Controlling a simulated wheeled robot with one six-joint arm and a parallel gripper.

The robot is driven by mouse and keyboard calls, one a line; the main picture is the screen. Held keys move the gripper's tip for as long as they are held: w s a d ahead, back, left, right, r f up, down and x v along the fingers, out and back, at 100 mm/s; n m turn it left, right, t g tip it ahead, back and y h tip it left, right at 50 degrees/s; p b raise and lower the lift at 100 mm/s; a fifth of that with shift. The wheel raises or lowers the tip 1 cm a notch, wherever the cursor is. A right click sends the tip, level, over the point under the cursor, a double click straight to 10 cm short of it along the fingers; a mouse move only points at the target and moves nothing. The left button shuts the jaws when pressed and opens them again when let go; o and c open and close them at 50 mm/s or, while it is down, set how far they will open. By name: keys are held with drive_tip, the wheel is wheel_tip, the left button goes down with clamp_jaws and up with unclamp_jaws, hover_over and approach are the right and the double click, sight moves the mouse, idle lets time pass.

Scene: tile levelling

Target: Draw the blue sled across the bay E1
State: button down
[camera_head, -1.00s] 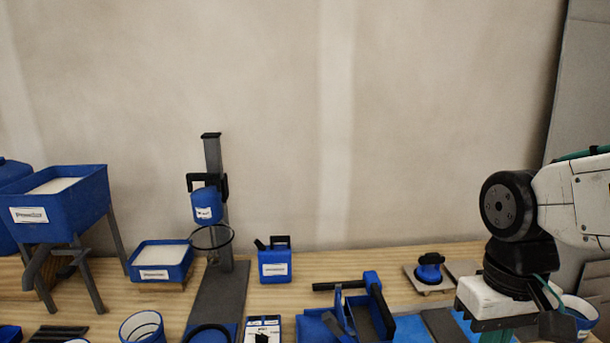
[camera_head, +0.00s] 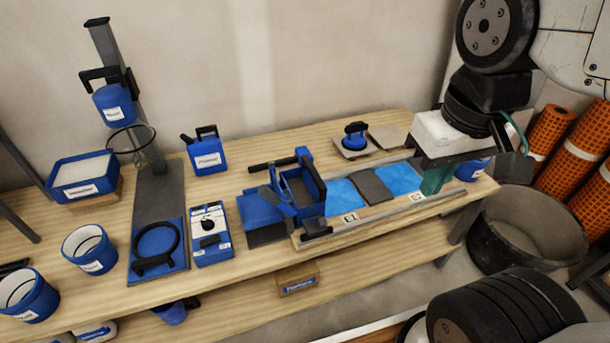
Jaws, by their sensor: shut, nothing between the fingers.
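The blue sled (camera_head: 310,208) is an open-topped blue box with black handles. It sits at the left end of a low board with metal rails (camera_head: 385,212), just left of the bay labelled E1 (camera_head: 349,217). Bay E1 shows a blue surface (camera_head: 344,194), with a grey tile (camera_head: 371,186) to its right. A further blue bay (camera_head: 399,178) lies beyond that tile, and its label is hard to read. My gripper (camera_head: 436,181) points down over the right end of the board, well right of the sled. Its green fingers are shut and empty.
A blue suction cup (camera_head: 355,137) stands on a tile behind the board. A blue can (camera_head: 207,152), a blue-and-white box (camera_head: 210,236) and a stand (camera_head: 155,200) with a hanging blue pot are to the left. A dark tub (camera_head: 530,235) stands on the floor at right.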

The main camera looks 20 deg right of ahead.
idle(0.4)
drive_tip(key=c, duration=1.3)
unclamp_jaws()
drive_tip(key=shift+f, duration=0.15)
drive_tip(key=shift+c, duration=0.2)
drive_tip(key=shift+o, duration=0.3)
drive_tip(key=w+a+f+g, duration=0.1)
drive_tip(key=w+f, duration=0.2)
drive_tip(key=w, duration=0.4)
drive_tip(key=w+f+g, duration=0.2)
drive_tip(key=w+f, duration=0.2)
drive_tip(key=w, duration=0.3)
drive_tip(key=shift+w+a+n+g, duration=0.25)
drive_tip(key=shift+a+n+g, duration=0.05)
drive_tip(key=shift+a, duration=0.05)
drive_tip(key=w+a+f, duration=0.1)
drive_tip(key=w+f, duration=0.3)
drive_tip(key=w, duration=0.2)
drive_tip(key=w+f, duration=0.5)
drive_tip(key=w, duration=0.1)
drive_tip(key=w+a+f, duration=0.1)
drive_tip(key=w+f, duration=0.4)
drive_tip(key=w, duration=0.1)
drive_tip(key=shift+a, duration=0.35)
drive_tip(key=t, duration=0.2)
hover_over(314, 170)
drive_tip(key=shift+s+a+f, duration=0.1)
drive_tip(key=shift+f, duration=0.05)
wheel_tip(314, 170, down, 8)
drive_tip(key=shift+r, duration=0.2)
